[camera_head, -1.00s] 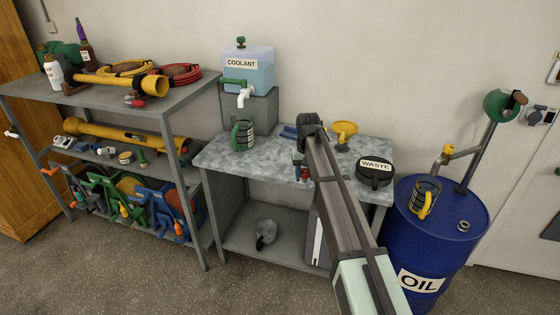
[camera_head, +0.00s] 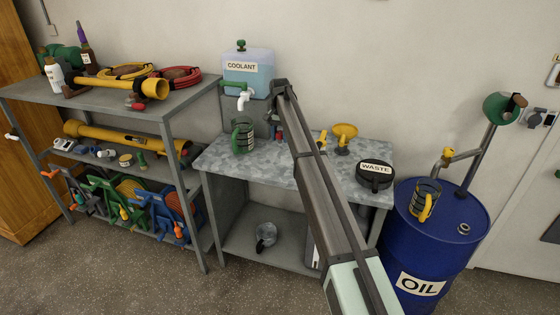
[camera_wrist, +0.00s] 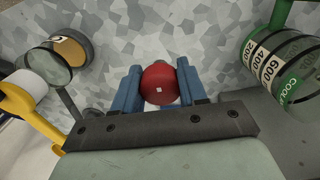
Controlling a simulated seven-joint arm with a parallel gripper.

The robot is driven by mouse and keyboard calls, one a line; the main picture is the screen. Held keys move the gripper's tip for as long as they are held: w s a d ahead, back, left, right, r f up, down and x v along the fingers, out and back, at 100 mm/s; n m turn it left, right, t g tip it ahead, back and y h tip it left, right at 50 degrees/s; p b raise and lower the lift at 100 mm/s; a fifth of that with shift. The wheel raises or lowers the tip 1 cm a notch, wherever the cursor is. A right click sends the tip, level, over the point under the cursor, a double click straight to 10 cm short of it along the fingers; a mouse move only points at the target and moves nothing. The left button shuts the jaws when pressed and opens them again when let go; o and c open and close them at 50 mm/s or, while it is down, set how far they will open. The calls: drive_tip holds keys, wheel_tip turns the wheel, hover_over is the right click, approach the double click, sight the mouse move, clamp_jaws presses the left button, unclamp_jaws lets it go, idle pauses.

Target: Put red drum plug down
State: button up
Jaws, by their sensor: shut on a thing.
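The red drum plug (camera_wrist: 160,85) is a round red piece in the middle of the wrist view. My gripper (camera_wrist: 160,88) is shut on it, with a blue finger on each side. In the head view my gripper (camera_head: 277,128) is over the back part of the mottled grey workbench (camera_head: 222,158), right of the green-handled jug. The plug shows there only as a small red spot (camera_head: 279,137). The bench top lies beneath it in the wrist view; I cannot tell how large the gap is.
The green-handled measuring jug (camera_head: 243,136) stands left of my gripper, below the coolant tank tap (camera_head: 243,101). The blue oil drum (camera_head: 420,235) stands farther right. Bare bench lies in front.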

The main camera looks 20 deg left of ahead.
sight(280, 163)
drive_tip(key=shift+f, duration=4.8)
drive_tip(key=o, duration=0.8)
drive_tip(key=shift+f, duration=0.1)
wheel_tip(280, 163, up, 12)
drive_tip(key=shift+r, duration=0.15)
